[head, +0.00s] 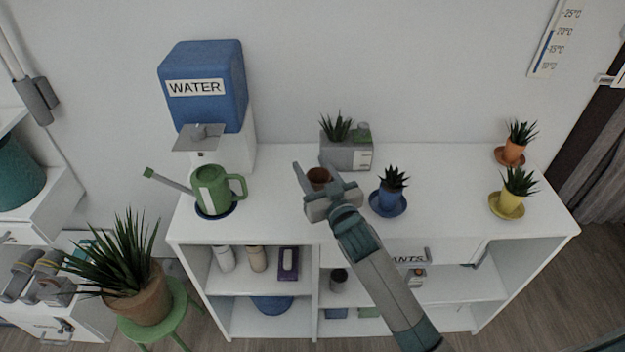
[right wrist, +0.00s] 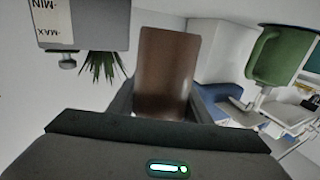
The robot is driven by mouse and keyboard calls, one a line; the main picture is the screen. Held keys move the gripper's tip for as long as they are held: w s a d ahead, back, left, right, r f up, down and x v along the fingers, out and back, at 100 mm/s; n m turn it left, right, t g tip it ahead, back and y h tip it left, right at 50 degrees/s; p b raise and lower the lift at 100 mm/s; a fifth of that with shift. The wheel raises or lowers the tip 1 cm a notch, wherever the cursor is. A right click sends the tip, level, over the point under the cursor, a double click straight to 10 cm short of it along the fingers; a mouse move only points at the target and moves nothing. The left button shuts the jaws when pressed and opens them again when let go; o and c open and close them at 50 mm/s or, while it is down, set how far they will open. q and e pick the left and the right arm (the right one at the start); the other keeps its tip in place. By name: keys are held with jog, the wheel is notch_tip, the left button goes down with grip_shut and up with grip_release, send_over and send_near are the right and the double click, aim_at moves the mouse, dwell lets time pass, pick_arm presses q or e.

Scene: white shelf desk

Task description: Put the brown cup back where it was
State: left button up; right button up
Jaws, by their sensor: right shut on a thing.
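The brown cup (head: 319,177) is between the fingers of my right gripper (head: 328,181), above the desk top in front of the grey planter box. My right gripper is shut on it. In the right wrist view the brown cup (right wrist: 166,75) fills the space between the fingers, and the grey box (right wrist: 82,24) is beside it. Whether the cup touches the desk cannot be told. My left gripper is not in view.
The white shelf desk (head: 285,215) carries a green watering can (head: 213,189) under the blue water tank (head: 204,85). The grey planter box (head: 346,154) is just behind the gripper. A blue potted plant (head: 388,197) stands close right. Orange (head: 513,149) and yellow (head: 510,202) pots stand far right.

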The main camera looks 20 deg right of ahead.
aim_at(312, 180)
jog(key=shift+f, duration=0.6)
notch_tip(312, 180, down, 2)
jog(key=shift+f, duration=0.3)
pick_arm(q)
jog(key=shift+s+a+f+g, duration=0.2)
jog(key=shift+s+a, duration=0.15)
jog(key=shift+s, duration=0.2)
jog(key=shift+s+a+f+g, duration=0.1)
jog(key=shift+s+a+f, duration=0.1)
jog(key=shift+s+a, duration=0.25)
pick_arm(e)
jog(key=shift+f, duration=0.1)
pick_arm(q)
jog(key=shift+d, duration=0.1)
pick_arm(e)
jog(key=shift+f, duration=0.1)
